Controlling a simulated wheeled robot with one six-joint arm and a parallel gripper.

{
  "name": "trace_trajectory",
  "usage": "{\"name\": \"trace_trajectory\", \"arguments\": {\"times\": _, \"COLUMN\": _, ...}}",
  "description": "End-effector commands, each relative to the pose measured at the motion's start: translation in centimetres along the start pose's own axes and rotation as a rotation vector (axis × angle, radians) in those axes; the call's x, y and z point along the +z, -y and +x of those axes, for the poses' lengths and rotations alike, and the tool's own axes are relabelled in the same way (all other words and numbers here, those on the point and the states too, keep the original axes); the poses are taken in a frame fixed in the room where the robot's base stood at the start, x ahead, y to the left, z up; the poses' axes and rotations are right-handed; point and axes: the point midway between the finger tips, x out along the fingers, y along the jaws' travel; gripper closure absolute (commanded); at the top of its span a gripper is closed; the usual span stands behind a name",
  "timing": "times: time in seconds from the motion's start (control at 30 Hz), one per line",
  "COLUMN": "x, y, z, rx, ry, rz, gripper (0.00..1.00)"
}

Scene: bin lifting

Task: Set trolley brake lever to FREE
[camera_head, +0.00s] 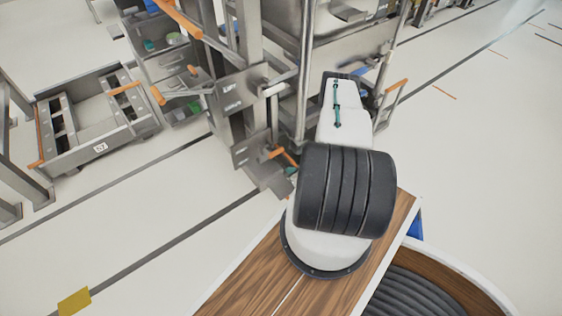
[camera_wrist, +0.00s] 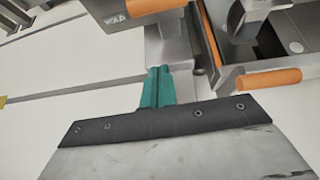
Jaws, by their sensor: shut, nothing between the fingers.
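My gripper (camera_wrist: 157,72) shows in the wrist view as two teal fingers, closed together with nothing between them. Its tips are in front of a grey metal post or bar; I cannot tell whether they touch it. An orange handle (camera_wrist: 268,78) lies to the right of the fingers, apart from them. Another orange handle (camera_wrist: 152,5) is at the top edge, beside a grey plate (camera_wrist: 115,21) with partly readable lettering. In the head view, a low orange-ended lever (camera_head: 284,155) sits by a grey plate (camera_head: 243,151) on the metal frame. I cannot tell which setting it is in. My arm hides my gripper there.
A grey metal bin (camera_head: 98,145) marked 57 stands at left on rails. A steel column (camera_head: 245,60) with orange handles and label plates (camera_head: 230,88) rises at the centre. A yellow floor mark (camera_head: 74,301) is at lower left.

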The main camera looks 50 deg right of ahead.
Motion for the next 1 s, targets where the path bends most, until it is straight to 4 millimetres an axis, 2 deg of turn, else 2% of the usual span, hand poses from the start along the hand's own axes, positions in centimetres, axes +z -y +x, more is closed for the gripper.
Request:
{"name": "trace_trajectory", "arguments": {"times": 0.17, "x": -0.8, "y": 0.9, "z": 1.0, "rx": -0.047, "ry": -0.008, "rz": 0.017, "gripper": 1.00}}
{"name": "trace_trajectory", "arguments": {"times": 0.5, "x": -0.9, "y": 1.1, "z": 6.9, "rx": -0.043, "ry": -0.007, "rz": 0.015, "gripper": 1.00}}
{"name": "trace_trajectory", "arguments": {"times": 0.73, "x": -0.8, "y": 1.2, "z": 10.1, "rx": -0.044, "ry": -0.007, "rz": 0.015, "gripper": 1.00}}
{"name": "trace_trajectory", "arguments": {"times": 1.0, "x": 1.8, "y": 1.3, "z": 9.2, "rx": -0.044, "ry": -0.008, "rz": 0.017, "gripper": 1.00}}
